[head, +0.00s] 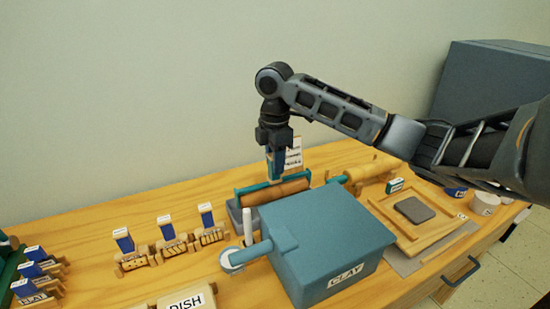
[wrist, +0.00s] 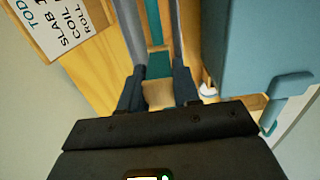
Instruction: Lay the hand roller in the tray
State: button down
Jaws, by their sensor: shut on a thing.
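The hand roller (head: 279,191) has a wooden cylinder in a teal frame. My gripper (head: 275,174) points down and is shut on its upright handle. In the wrist view, my fingers (wrist: 158,92) close on a tan handle end, with the teal frame (wrist: 154,66) beyond. The grey tray (head: 235,213) sits behind the blue clay box, directly below the roller; its walls also show in the wrist view (wrist: 133,28). The roller lies lengthwise along the tray at about rim height. I cannot tell whether it touches the tray floor. The box hides much of the tray.
The blue clay box (head: 328,239) stands close in front of the tray. A lettered card (head: 294,153) stands behind; it also shows in the wrist view (wrist: 58,28). A wooden rolling pin (head: 370,171) is to the right, and several stamps (head: 167,246) are to the left.

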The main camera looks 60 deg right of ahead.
jog(key=shift+f+b, duration=1.1)
jog(key=shift+f, duration=1.3)
jog(key=c, duration=0.7)
grip_release()
jog(key=shift+c, duration=0.2)
jog(key=shift+o, duration=0.4)
jog(key=o, duration=0.3)
jog(key=shift+o, duration=0.2)
notch_tip(320, 180, up, 10)
jog(key=p, duration=0.8)
